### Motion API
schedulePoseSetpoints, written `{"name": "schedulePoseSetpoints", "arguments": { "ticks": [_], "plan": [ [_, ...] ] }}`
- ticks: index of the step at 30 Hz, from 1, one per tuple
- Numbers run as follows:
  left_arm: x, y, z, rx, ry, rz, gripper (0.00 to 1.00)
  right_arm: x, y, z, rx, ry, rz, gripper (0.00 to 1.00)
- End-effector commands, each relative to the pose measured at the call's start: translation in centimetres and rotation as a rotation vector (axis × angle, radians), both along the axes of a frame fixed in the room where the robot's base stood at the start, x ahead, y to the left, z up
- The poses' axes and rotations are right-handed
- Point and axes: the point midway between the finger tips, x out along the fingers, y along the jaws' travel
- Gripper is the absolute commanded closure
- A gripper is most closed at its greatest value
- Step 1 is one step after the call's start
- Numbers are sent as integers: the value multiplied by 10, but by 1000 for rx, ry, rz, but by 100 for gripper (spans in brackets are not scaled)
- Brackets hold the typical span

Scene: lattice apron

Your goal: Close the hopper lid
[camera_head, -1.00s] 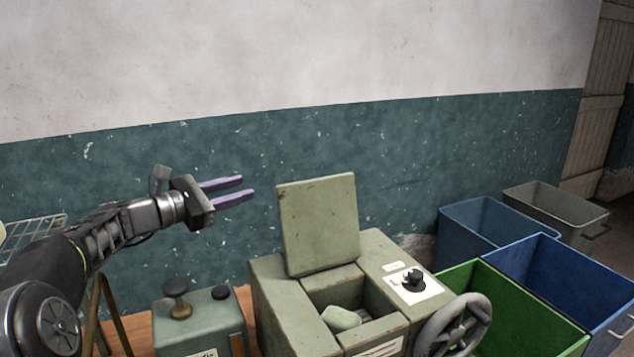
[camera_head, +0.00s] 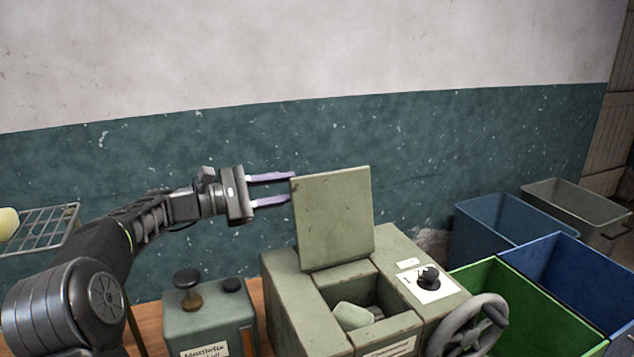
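The hopper lid (camera_head: 335,218) is a square olive-green panel standing open, nearly upright, at the back of the hopper opening. The green machine (camera_head: 290,300) below it has an open hopper (camera_head: 378,296) with a pale green block (camera_head: 353,316) inside. My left gripper (camera_head: 292,188) is open, with two purple fingers pointing right. Its fingertips are at the lid's upper left edge, and the tips seem to reach slightly behind it; I cannot tell whether they touch. My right gripper is not in view.
A black knob (camera_head: 428,278) and a grey handwheel (camera_head: 468,326) are on the machine's right. A smaller green box (camera_head: 210,322) with a plunger stands left. Green (camera_head: 520,310), blue (camera_head: 565,275) and grey bins stand right. A wire rack (camera_head: 45,228) is far left.

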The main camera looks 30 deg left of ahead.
Motion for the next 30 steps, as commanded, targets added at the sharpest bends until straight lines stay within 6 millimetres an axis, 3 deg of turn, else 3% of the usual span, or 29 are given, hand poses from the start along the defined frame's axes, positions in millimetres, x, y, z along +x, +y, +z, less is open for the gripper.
{"name": "schedulePoseSetpoints", "arguments": {
  "ticks": [15, 25, 30],
  "plan": [
    [50, -46, 2, -1, 1, 0, 67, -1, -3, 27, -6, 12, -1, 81],
    [53, -49, 0, -1, 1, 0, 67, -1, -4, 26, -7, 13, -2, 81],
    [53, -48, 0, -1, 0, 1, 81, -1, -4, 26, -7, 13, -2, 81]
  ]
}}
